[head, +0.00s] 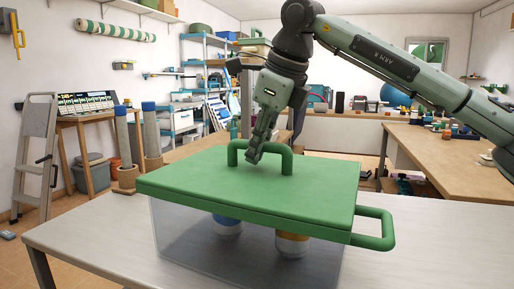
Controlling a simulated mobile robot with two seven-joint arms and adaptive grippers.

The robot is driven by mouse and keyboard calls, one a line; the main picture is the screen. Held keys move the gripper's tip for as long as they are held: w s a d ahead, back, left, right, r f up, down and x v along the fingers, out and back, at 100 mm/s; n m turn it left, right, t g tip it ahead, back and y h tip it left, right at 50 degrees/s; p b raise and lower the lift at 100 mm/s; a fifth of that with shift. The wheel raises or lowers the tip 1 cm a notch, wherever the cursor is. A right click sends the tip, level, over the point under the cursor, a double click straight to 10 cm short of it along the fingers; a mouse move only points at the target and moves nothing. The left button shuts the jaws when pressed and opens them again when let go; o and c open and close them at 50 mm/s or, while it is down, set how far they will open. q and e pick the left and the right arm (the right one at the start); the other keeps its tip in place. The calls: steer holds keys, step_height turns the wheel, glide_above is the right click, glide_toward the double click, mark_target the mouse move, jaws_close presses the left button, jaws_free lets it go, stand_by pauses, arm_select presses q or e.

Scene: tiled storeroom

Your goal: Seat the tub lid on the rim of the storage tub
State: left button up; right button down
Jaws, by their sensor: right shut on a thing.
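The green tub lid (215,188) is a flat slab lying level over the clear storage tub (180,235) on the pale table. The lid has a raised bar handle (289,162) on top. My right gripper (257,155) comes down from above and is shut on this handle; its fingers hide part of the bar. The lid covers the tub's top and overhangs at the left. The rim is hidden beneath it, so I cannot tell whether lid and rim touch all round. My left gripper is out of view.
Two cans, one blue (228,228) and one yellow-banded (291,243), show through the tub wall. A green side handle (385,230) sticks out at the right. The pale table (430,255) is clear right of the tub. Grey cylinders with blue caps (150,130) stand behind, left.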

steer(key=shift+f+b, duration=0.35)
steer(key=shift+f, duration=0.2)
steer(key=c, duration=1.4)
jaws_free()
steer(key=v, duration=1.2)
